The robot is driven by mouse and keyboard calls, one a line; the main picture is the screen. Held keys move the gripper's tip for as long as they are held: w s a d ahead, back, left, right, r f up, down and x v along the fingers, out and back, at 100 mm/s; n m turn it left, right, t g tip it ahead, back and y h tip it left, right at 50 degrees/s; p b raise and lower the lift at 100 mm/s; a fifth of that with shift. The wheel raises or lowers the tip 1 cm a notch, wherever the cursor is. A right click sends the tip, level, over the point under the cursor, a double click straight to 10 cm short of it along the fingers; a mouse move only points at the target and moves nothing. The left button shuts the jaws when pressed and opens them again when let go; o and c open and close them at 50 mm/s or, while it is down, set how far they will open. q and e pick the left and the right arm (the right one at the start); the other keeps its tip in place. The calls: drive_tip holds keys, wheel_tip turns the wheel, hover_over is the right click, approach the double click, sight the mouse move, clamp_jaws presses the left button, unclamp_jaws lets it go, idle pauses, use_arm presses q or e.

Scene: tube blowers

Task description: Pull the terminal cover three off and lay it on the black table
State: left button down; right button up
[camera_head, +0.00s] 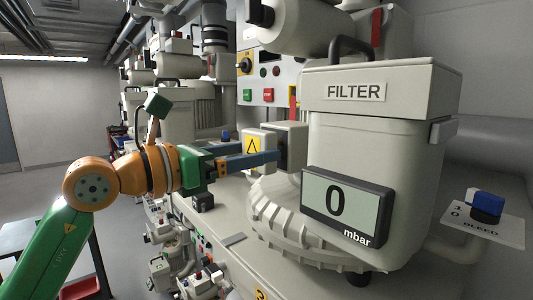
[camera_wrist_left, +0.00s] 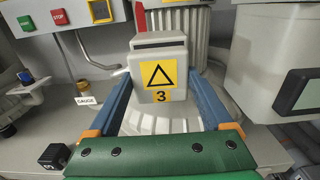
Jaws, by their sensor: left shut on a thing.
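Terminal cover three is a pale box with a yellow triangle label and a "3" in the wrist view (camera_wrist_left: 174,53). In the head view the cover (camera_head: 251,134) stands in front of a grey box on the machine. My left gripper (camera_head: 276,156) has its blue fingers along the cover's two sides, and it also shows in the wrist view (camera_wrist_left: 160,76). It is shut on the cover, which looks upright and close against the machine. The black table (camera_head: 15,236) is at the lower left, partly behind my green arm. My right gripper is out of view.
The filter housing (camera_head: 375,145) with its gauge (camera_head: 345,207) stands close on the right. A ribbed round blower casing (camera_head: 290,220) lies below the cover. A red bin (camera_head: 80,289) is under the black table. Open floor lies at left.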

use_arm(q)
drive_tip(key=shift+b+v, duration=1.05)
drive_tip(key=shift+v, duration=1.05)
